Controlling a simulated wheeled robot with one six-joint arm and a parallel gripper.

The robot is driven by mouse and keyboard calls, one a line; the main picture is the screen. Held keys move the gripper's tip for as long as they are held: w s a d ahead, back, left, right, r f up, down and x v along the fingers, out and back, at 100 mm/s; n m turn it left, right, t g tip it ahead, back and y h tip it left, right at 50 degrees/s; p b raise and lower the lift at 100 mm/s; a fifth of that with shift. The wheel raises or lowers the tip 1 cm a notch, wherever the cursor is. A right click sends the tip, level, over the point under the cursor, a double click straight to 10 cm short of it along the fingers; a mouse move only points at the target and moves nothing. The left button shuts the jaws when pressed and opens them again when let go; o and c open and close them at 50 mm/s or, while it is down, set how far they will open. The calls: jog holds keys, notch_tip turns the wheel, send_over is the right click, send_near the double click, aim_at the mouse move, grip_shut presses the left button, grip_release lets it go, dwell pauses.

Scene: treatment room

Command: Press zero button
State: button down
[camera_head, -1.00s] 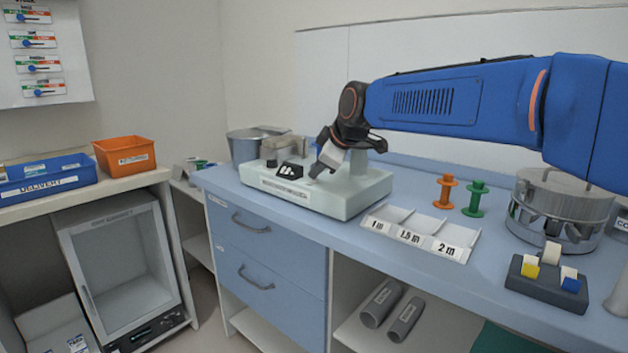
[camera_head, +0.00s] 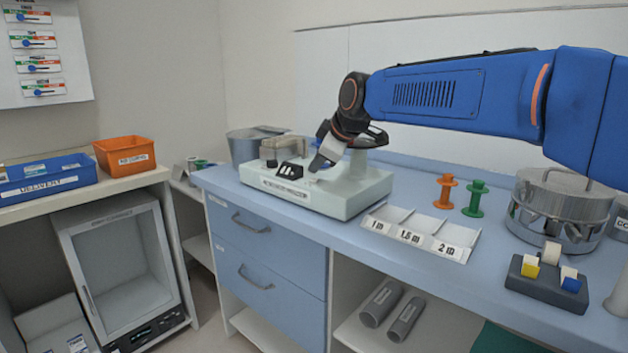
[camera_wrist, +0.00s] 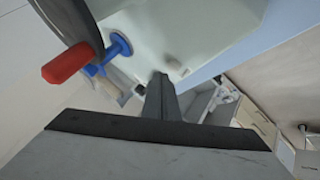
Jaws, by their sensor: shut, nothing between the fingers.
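A pale green-white bench device (camera_head: 345,203) stands on the blue counter, with a label strip on its front and a small black panel with white marks (camera_head: 290,171) on top. My gripper (camera_head: 316,168) is shut and empty, pointing down at the device's top just right of the black panel. I cannot tell whether its tip touches. In the wrist view, the dark shut fingers (camera_wrist: 159,82) lie over the device's pale top (camera_wrist: 190,30), with a small light mark (camera_wrist: 185,72) near the tip. I cannot make out a zero marking on any button.
A metal pot (camera_head: 250,146) stands behind the device. A labelled three-slot tray (camera_head: 420,235), orange spool (camera_head: 446,191), green spool (camera_head: 475,199), steel drum (camera_head: 562,205) and dark block with coloured pieces (camera_head: 548,283) stand to the right. The wrist view shows a red piece (camera_wrist: 66,63).

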aim_at(317, 184)
notch_tip(317, 184, up, 5)
dwell(0.8)
dwell(0.5)
